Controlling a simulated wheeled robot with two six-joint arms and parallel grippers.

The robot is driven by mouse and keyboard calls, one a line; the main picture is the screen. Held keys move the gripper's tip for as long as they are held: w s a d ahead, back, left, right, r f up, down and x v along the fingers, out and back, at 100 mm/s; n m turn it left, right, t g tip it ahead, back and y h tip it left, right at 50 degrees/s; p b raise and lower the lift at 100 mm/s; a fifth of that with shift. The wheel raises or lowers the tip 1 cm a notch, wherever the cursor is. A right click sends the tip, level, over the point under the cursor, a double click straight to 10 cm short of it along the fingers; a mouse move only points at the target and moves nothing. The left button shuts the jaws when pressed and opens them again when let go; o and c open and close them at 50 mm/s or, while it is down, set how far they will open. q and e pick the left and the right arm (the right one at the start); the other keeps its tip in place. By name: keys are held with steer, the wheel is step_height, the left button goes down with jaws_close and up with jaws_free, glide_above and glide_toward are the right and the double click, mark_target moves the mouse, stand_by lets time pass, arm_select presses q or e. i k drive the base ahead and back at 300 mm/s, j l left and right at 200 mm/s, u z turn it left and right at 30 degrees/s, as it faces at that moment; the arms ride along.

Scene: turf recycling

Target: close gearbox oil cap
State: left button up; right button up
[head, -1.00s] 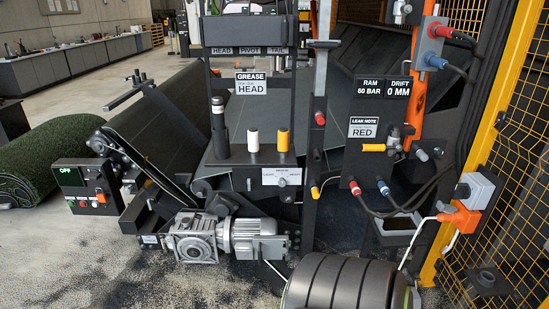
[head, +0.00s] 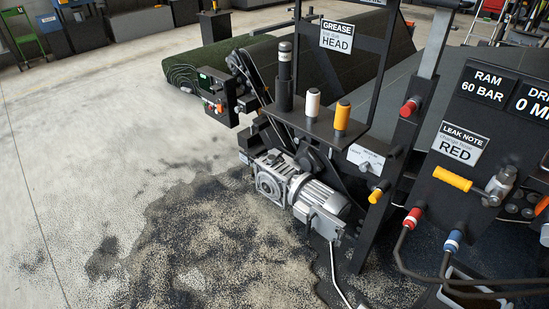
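The silver gearbox (head: 271,184) with its ribbed motor (head: 320,201) sits low at the machine's front, near the middle of the head view. An oil cap cannot be made out on it at this size. Neither of my grippers shows in the head view.
A control box (head: 218,97) with orange and red controls stands left of the gearbox. A shelf with a white canister (head: 312,104) and an orange canister (head: 342,116) is above it. Red (head: 413,218) and blue (head: 453,241) hose couplings hang at right. The floor (head: 90,190) at left is open, with dark granules near the gearbox.

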mark_target(279, 157)
steer(key=l+z, duration=0.2)
steer(key=i+j+z, duration=0.35)
steer(key=z, duration=0.15)
steer(key=i+j+z, duration=0.25)
steer(key=j+z, duration=0.25)
